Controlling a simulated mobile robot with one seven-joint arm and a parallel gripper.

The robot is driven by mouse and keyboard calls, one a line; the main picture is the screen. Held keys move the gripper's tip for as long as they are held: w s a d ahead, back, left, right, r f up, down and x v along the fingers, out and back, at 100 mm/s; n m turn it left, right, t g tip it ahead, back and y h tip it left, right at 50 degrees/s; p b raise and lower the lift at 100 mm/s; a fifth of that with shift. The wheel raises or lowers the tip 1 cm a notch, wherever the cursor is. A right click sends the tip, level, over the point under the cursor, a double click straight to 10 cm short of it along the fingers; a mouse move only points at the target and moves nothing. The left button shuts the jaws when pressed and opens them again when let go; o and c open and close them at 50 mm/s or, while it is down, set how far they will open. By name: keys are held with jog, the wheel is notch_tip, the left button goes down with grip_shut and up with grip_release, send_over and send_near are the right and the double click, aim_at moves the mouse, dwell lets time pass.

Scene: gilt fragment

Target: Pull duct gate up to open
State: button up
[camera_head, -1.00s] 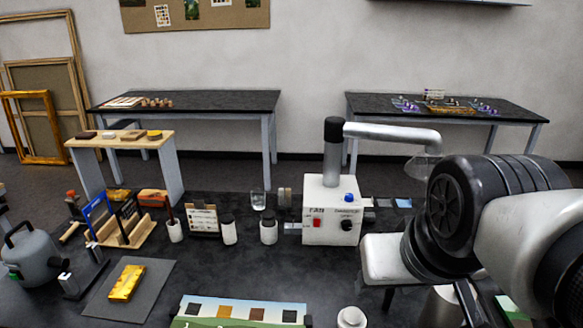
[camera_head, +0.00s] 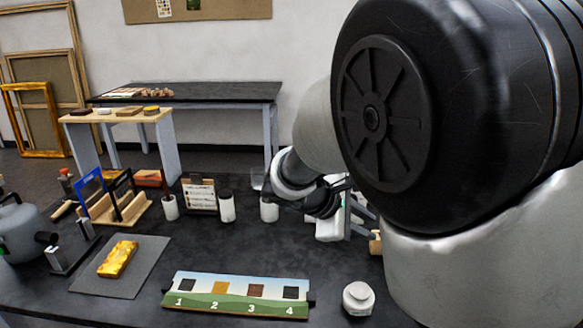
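The white fan box (camera_head: 329,229) stands on the dark bench near the picture's middle. Only a lower part of it shows, because my arm covers its top, its duct pipe and most of its front. I cannot make out the duct gate behind the arm. My gripper (camera_head: 345,200) is at the end of my arm, in front of or over the fan box. It is dark, small and partly hidden, so its fingers and any contact with the gate cannot be made out.
A white jar (camera_head: 269,208) and another dark-lidded jar (camera_head: 227,207) stand left of the gripper. A numbered sample board (camera_head: 237,297) and a white lidded jar (camera_head: 358,298) lie nearer the front. A gold piece (camera_head: 118,259) rests on a grey mat (camera_head: 142,276). The bench between is clear.

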jog(key=w+a+f+n+t+b, duration=0.2)
jog(key=w+a+f+n+t, duration=0.25)
jog(key=a, duration=0.35)
jog(key=w+a+f+n+t+b, duration=0.2)
jog(key=w+a+f+n+t, duration=0.1)
jog(key=w+a+n, duration=0.4)
jog(key=w+a+f+n+t+b, duration=0.25)
jog(key=a+f+n+t, duration=0.2)
jog(key=a, duration=0.45)
jog(key=f+b+x, duration=0.1)
jog(key=x, duration=1.6)
jog(key=shift+w+d+n+g+y+b, duration=0.2)
jog(key=shift+w+n+g+y+b, duration=0.1)
jog(key=shift+y, duration=0.1)
jog(key=shift+s+r, duration=0.1)
grip_shut()
